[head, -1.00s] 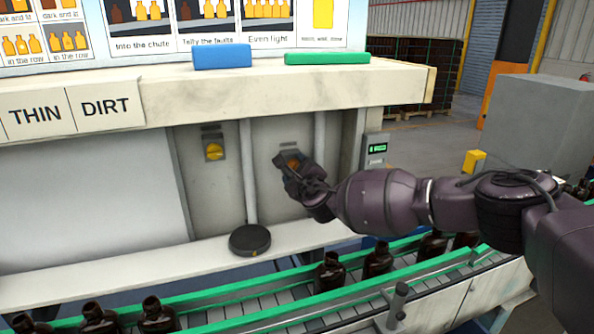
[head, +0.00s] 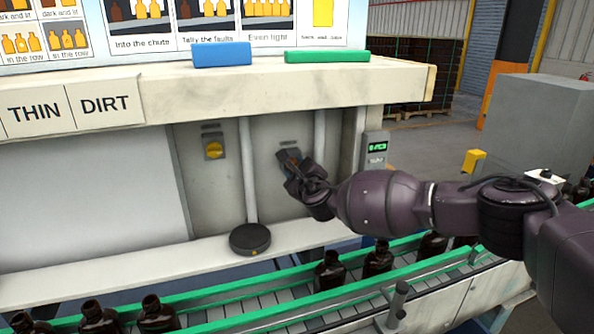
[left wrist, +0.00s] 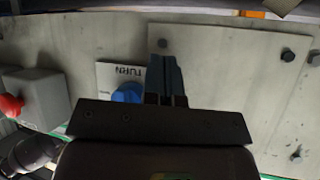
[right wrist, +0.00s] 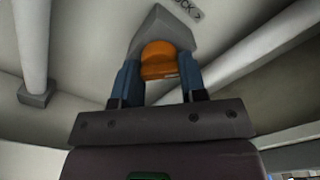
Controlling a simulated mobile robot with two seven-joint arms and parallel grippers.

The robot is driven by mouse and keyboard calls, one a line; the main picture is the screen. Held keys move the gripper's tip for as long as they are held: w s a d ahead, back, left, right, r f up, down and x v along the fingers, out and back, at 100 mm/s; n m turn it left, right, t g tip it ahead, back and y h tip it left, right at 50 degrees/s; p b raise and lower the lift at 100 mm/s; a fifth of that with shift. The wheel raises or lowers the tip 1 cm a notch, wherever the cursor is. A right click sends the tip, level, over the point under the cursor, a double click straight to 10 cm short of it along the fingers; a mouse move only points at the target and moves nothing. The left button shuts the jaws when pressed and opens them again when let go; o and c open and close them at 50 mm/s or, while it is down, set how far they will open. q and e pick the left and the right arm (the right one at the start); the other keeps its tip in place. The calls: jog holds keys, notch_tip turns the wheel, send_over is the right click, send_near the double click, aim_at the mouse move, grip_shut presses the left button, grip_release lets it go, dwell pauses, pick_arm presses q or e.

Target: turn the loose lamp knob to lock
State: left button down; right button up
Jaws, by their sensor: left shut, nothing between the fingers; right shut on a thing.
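The lamp knob (right wrist: 160,60) is orange and round-faced, set on a grey pointed plate (right wrist: 165,32) on the wall panel. A marking (right wrist: 187,9) above it, partly cut off, reads "OCK >". My right gripper (right wrist: 160,78) is shut on the knob, with one blue finger on each side. In the head view my right gripper (head: 289,160) is at the right-hand panel and mostly covers the knob. My left gripper (left wrist: 165,65) is shut and empty in front of a plain panel, beside a blue knob (left wrist: 128,93) marked "TURN"; it is outside the head view.
A yellow knob (head: 213,150) is on the panel to the left. A black round puck (head: 250,239) lies on the ledge below. Dark bottles (head: 378,258) stand on the green-railed conveyor in front. In the left wrist view a red button (left wrist: 12,106) juts out at left.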

jog(key=shift+m+b, duration=0.7)
jog(key=shift+m, duration=4.1)
jog(key=o, duration=0.9)
jog(key=shift+v, duration=5.4)
